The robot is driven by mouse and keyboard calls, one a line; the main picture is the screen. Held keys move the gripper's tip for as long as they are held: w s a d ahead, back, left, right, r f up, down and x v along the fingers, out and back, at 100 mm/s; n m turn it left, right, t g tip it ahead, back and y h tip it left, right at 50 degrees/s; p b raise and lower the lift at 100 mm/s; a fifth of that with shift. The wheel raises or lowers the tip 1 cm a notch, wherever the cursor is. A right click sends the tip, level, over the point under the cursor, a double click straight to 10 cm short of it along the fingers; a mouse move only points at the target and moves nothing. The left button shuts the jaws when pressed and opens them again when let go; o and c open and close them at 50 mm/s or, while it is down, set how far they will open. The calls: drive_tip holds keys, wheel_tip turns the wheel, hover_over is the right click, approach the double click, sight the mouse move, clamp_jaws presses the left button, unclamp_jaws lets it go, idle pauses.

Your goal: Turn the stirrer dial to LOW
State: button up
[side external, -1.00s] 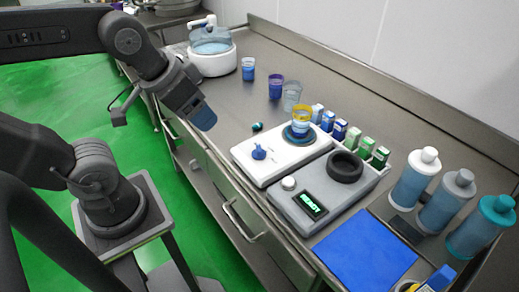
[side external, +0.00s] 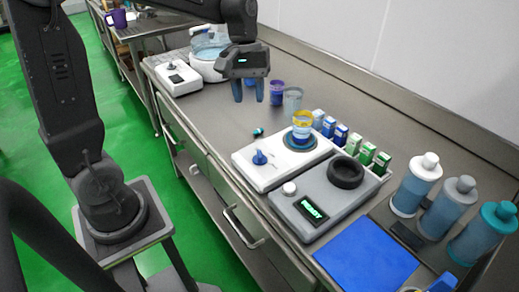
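A white flat unit (side external: 265,178), which looks like the stirrer, stands mid-counter. Its blue dial (side external: 259,157) sits at the front left of its top; the marks around it are too small to read, so I cannot tell its setting. A clear cup with a yellow rim and blue contents (side external: 302,127) stands on the unit's round blue plate (side external: 289,141). My gripper (side external: 249,92) hangs above the counter, behind and above the dial, well apart from it. Its two blue fingers point down with a gap between them and nothing held.
A grey unit (side external: 285,206) with a lit display and black ring (side external: 346,173) adjoins at right. Several small cartons (side external: 341,134) line up behind. A purple cup (side external: 277,92) and clear cup (side external: 292,100) stand near my gripper. A white box (side external: 178,79) is at far left.

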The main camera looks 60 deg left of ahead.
sight(259, 153)
drive_tip(key=w+a+f+n+g+h, duration=0.2)
drive_tip(key=w+a+f+n, duration=0.1)
drive_tip(key=w+f, duration=0.15)
drive_tip(key=x, duration=1.3)
drive_tip(key=shift+a+f, duration=0.1)
drive_tip(key=shift+f, duration=0.3)
clamp_jaws()
